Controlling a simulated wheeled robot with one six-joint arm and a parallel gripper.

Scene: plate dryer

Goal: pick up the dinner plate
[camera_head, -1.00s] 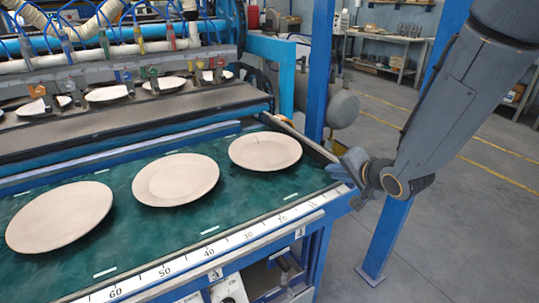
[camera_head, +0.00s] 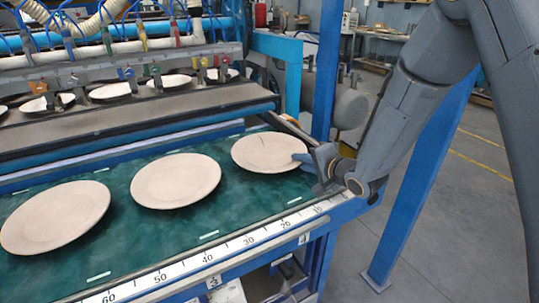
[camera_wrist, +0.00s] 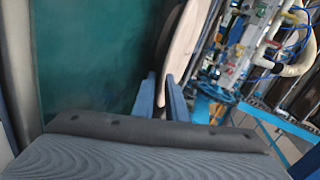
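Three pale, round dinner plates lie in a row on the green belt in the head view: a right one (camera_head: 268,151), a middle one (camera_head: 176,180) and a left one (camera_head: 56,216). My gripper (camera_head: 306,162) is at the right rim of the right plate, with one blue finger showing over the rim. In the wrist view my gripper (camera_wrist: 161,95) has its two blue fingers apart, with the rim of the right plate (camera_wrist: 180,45) between them. Contact with the rim is hard to tell. The lower finger is mostly hidden in the head view.
The green belt (camera_head: 120,213) has a numbered ruler edge (camera_head: 230,247) along its front. A blue post (camera_head: 326,70) stands just behind my gripper. Behind the belt is a machine with several more plates (camera_head: 110,91). Floor (camera_head: 440,220) is open at the right.

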